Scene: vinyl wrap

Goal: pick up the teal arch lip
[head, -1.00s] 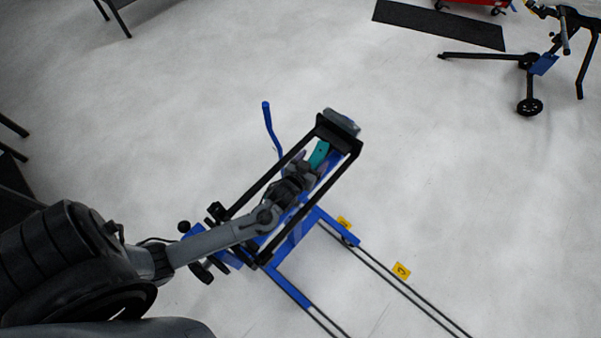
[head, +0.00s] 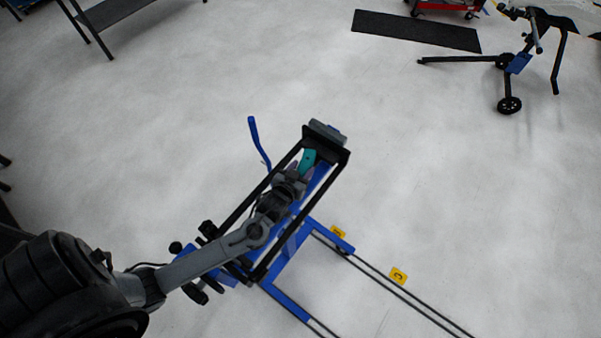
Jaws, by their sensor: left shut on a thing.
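The teal arch lip (head: 307,161) is a small teal piece near the upper end of a long black-railed frame with blue parts (head: 338,170). My left arm comes in from the lower left and reaches over this frame. My left gripper (head: 296,177) is at the teal piece's lower end and is shut on it. The gripper and wrist hide part of the piece, and its fingertips are hard to make out. I cannot tell whether the piece is clear of the frame. My right gripper is not in view.
A dark mat (head: 416,31) and a wheeled black stand (head: 508,104) are at upper right. The pale floor between is clear.

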